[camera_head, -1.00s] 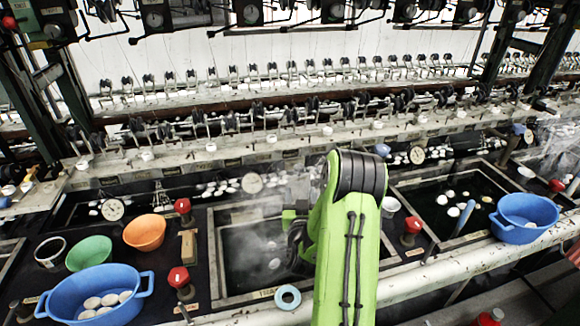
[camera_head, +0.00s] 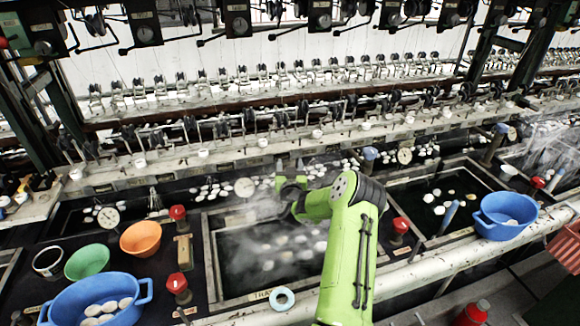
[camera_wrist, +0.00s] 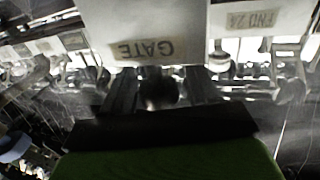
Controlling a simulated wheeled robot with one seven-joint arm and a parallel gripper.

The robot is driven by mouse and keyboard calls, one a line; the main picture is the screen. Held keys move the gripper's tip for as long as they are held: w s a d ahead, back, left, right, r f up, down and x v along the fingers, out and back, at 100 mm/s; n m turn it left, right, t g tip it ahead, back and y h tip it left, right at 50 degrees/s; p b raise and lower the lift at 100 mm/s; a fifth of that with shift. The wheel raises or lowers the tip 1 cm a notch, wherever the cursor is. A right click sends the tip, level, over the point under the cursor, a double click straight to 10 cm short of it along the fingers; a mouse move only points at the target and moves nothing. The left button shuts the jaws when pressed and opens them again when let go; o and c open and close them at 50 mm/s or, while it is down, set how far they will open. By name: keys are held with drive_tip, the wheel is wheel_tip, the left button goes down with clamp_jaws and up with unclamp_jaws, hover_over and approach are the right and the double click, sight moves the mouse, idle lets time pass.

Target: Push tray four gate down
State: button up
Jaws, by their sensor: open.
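A steaming tray (camera_head: 220,290) with several white cocoons lies in the middle of the head view. Its front label is partly readable as "TRA", so I cannot confirm its number. My gripper (camera_head: 287,185) is above its back edge, near the ledge behind. In the wrist view my gripper (camera_wrist: 162,92) is open, with its two dark fingers apart. A dark rounded thing shows between them; I cannot tell whether they touch it. Just beyond is a pale plate labelled "GATE" (camera_wrist: 150,50), upside down in this view. The gate itself is not clearly visible in the head view.
Red-topped posts (camera_head: 178,283) stand beside the tray. A blue tub (camera_head: 65,307), a green bowl (camera_head: 87,263) and an orange bowl (camera_head: 141,238) are at left. Another blue tub (camera_head: 505,215) is at right. Reeling spindles and gauges line the back.

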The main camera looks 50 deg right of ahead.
clamp_jaws()
wheel_tip(320, 180, down, 6)
drive_tip(key=b, duration=0.4)
drive_tip(key=shift+r, duration=0.25)
drive_tip(key=shift+a, duration=0.1)
drive_tip(key=shift+c, duration=0.7)
unclamp_jaws()
drive_tip(key=shift+f, duration=0.1)
drive_tip(key=shift+o, duration=0.7)
drive_tip(key=shift+r, duration=0.2)
drive_tip(key=b+v, duration=0.1)
drive_tip(key=v, duration=1.1)
